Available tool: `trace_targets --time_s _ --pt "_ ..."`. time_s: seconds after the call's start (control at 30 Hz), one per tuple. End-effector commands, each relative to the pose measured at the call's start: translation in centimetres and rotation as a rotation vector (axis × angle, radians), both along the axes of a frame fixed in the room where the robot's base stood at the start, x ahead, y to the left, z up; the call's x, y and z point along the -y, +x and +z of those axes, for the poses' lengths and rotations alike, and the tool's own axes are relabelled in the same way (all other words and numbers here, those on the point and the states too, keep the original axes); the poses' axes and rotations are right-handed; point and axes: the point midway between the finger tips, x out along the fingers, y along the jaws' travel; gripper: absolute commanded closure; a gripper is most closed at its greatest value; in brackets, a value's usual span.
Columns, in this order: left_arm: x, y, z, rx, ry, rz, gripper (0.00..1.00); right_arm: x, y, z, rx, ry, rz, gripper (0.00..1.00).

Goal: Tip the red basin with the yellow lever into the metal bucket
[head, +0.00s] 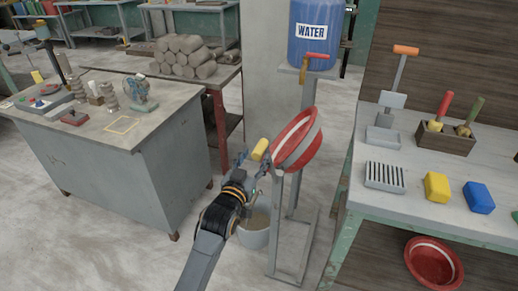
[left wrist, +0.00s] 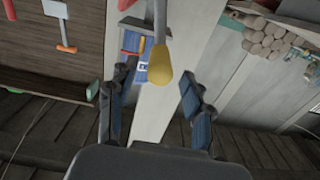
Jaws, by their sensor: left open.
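The red basin (head: 297,140) with a pale band sits tilted on a grey metal stand above the floor. Its yellow lever (head: 260,149) sticks out on the left side of the basin; its yellow knob also shows in the left wrist view (left wrist: 160,68). My left gripper (head: 255,164) is open at the lever, its fingers (left wrist: 158,76) on either side of the knob in the wrist view. I cannot tell whether they touch it. The metal bucket (head: 254,236) stands on the floor below, partly hidden by my left arm. My right gripper is not in view.
A blue water barrel (head: 316,38) with a red-handled tap is behind the basin. A bench (head: 400,207) with tools and sponges stands right; another red basin (head: 433,262) lies below it. A grey table (head: 90,135) stands left. Clay rolls (head: 184,57) are stacked behind.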

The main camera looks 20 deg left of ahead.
Motion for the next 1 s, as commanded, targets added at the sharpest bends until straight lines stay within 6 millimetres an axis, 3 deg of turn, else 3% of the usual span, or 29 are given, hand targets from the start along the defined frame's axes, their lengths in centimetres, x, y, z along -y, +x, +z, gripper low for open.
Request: trace_targets --time_s 0.1,0.3,0.63,0.67,0.9,1.0 --pt "0.1 2.1 0.1 0.0 -0.001 0.0 0.5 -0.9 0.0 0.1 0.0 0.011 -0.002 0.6" --pt "0.1 4.1 0.0 0.0 -0.001 0.0 0.5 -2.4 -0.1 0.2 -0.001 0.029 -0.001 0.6" --pt "0.1 4.4 -0.1 -0.001 -0.001 0.0 0.5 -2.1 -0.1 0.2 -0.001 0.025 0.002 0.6" --pt "0.1 4.4 -0.1 -0.001 -0.001 0.0 0.52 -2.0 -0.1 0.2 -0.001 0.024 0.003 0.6" --pt "0.1 4.4 -0.1 -0.001 -0.001 0.0 1.0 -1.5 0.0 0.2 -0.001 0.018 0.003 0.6" --pt "0.1 4.4 0.0 -0.001 -0.001 0.0 1.0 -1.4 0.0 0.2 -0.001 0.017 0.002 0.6"
